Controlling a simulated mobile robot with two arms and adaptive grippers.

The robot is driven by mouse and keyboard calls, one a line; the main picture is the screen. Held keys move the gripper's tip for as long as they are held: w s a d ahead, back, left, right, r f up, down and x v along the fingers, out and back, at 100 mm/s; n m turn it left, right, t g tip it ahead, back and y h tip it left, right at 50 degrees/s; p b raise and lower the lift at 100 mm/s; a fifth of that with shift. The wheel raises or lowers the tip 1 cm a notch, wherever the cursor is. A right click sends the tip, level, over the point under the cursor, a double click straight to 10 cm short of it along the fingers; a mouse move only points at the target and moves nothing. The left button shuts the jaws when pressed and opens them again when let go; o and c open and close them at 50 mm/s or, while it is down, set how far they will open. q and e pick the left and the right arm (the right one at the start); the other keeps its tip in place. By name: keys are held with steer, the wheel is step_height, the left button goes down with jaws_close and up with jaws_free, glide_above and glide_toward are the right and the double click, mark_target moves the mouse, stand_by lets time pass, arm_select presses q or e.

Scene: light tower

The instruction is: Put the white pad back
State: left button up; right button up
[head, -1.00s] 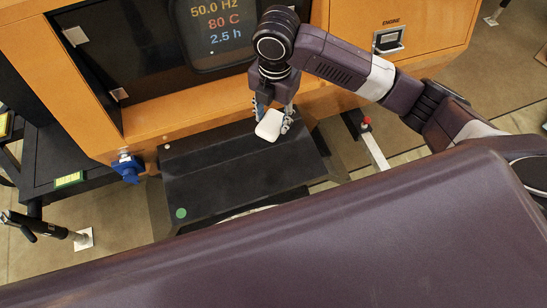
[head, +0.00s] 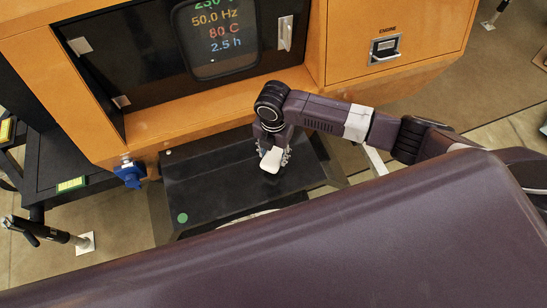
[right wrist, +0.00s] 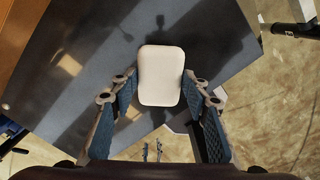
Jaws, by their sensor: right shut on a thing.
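The white pad (head: 271,160) is a small rounded rectangle. My right gripper (head: 274,153) is shut on it and holds it over the dark flat panel (head: 225,190). The right wrist view shows the pad (right wrist: 160,75) face-on between the fingertips, with the dark panel (right wrist: 85,65) beyond it. Whether the pad touches the panel I cannot tell. My left gripper is not in view.
The orange cabinet (head: 390,20) stands behind the panel, with a display (head: 222,42) and an engine handle (head: 384,48). A green dot (head: 182,218) marks the panel's front left. A blue connector (head: 130,175) and a black-handled post (head: 40,232) are at left.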

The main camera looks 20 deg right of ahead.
mark_target(273, 157)
step_height(273, 157, down, 4)
steer(key=shift+r, duration=0.25)
steer(key=o, duration=1)
step_height(273, 157, up, 12)
steer(key=shift+r+b, duration=0.1)
steer(key=shift+b, duration=0.65)
